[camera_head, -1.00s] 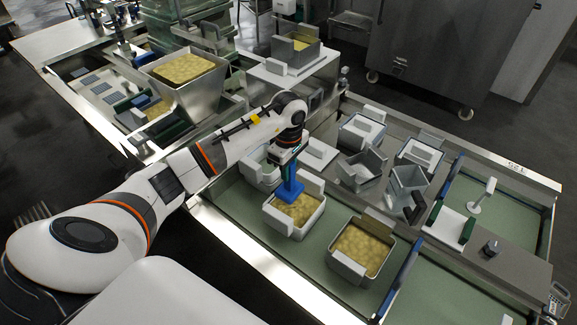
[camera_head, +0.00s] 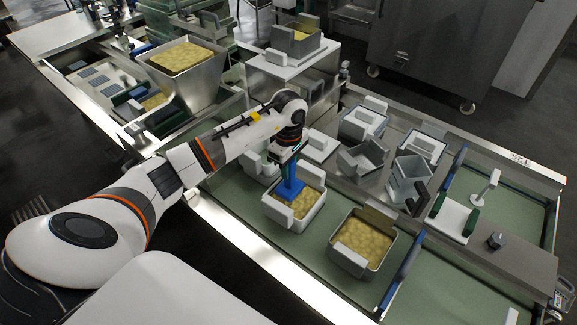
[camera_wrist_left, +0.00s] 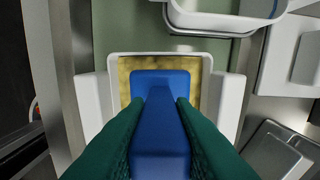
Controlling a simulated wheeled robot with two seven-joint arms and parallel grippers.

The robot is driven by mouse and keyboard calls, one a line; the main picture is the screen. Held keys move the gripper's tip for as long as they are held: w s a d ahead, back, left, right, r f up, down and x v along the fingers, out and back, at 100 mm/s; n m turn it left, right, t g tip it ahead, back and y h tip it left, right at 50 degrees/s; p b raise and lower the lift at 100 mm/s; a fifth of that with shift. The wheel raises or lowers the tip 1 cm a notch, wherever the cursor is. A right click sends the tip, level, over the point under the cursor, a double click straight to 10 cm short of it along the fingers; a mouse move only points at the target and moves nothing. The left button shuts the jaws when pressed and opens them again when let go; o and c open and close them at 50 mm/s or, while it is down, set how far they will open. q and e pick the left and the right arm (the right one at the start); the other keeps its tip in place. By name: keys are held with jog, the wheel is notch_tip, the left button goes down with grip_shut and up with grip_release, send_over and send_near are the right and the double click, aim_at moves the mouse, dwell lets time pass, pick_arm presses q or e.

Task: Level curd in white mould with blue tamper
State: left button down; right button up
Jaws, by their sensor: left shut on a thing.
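The white mould (camera_head: 297,219) stands on the green belt and holds yellow curd (camera_head: 308,204). My left gripper (camera_head: 287,165) is above it, shut on the blue tamper (camera_head: 289,189). The tamper points down, with its lower end inside the mould at the curd. In the left wrist view the green fingers of my left gripper (camera_wrist_left: 159,125) clasp the tamper's blue handle (camera_wrist_left: 160,150). Its wide blue plate covers the middle of the curd, and a strip of curd (camera_wrist_left: 124,75) shows around it inside the white mould rim (camera_wrist_left: 112,58). My right gripper is not in view.
A steel mould with curd (camera_head: 361,243) stands on the belt to the right. A white mould (camera_head: 258,162) is behind the tamper. Several empty moulds (camera_head: 363,158) lie on the steel table at the back right. A curd hopper (camera_head: 195,87) stands at the back left.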

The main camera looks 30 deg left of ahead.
pick_arm(q)
jog(key=shift+f+b, duration=0.35)
jog(key=shift+f, duration=0.05)
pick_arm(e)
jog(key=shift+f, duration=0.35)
pick_arm(q)
jog(key=shift+s+a+f+b, duration=0.1)
jog(key=shift+a+f+b, duration=0.1)
jog(key=shift+f+b, duration=0.4)
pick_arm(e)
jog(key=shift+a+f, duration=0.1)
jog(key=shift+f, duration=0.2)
